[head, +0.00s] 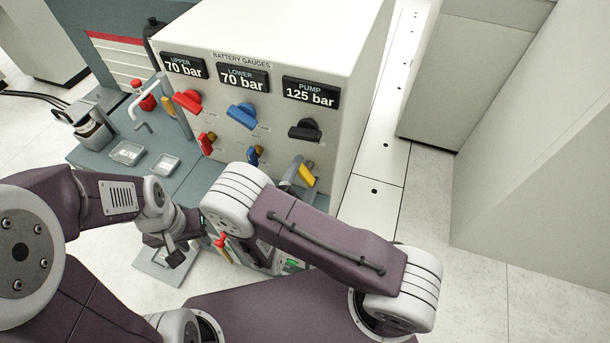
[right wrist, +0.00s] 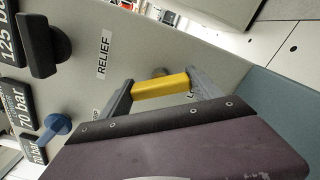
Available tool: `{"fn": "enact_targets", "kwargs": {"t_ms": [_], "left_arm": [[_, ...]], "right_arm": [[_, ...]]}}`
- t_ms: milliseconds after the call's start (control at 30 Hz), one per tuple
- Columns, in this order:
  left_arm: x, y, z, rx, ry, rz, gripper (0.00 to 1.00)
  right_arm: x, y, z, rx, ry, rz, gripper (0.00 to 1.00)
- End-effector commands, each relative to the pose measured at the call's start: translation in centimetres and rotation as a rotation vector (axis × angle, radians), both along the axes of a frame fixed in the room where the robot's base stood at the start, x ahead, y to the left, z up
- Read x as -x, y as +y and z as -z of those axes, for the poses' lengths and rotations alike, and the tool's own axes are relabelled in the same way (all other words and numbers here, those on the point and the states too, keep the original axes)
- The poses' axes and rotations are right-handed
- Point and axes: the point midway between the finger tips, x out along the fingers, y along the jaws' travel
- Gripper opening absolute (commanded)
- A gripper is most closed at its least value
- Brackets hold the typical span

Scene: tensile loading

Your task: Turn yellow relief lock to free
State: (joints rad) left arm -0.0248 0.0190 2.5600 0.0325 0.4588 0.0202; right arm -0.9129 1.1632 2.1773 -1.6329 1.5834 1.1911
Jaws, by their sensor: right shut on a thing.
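The yellow relief lock (head: 307,176) is on the front of the white battery gauge panel (head: 268,132), low at its right end. In the right wrist view the yellow lock (right wrist: 160,87) lies as a bar between the two grey fingers of my right gripper (right wrist: 161,88), which is shut on it. A RELIEF label (right wrist: 104,55) is beside it. In the head view my right gripper (head: 297,174) is at the lock, partly hidden by my own arm. My left gripper (head: 172,246) hangs at the lower left, away from the panel; its fingers are too small to read.
A red knob (head: 188,100), a blue knob (head: 242,115) and a black knob (head: 305,130) stick out above the lock. Smaller red (head: 206,143) and blue (head: 254,156) handles are below. Small trays (head: 127,153) lie on the grey-blue bench at left. The floor at right is clear.

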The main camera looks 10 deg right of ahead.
Motion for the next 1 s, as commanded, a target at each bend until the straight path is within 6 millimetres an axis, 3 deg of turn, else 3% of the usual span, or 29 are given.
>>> {"fn": "enact_targets", "kwargs": {"t_ms": [500,1000], "left_arm": [[0.0,0.0,2.0,0.0,0.0,0.0,0.36],[0.0,0.0,2.7,0.0,0.0,0.0,0.36]], "right_arm": [[0.0,0.0,0.3,-0.352,-0.236,0.0,0.32],[0.0,0.0,0.2,-0.487,-0.327,-0.001,0.32]]}}
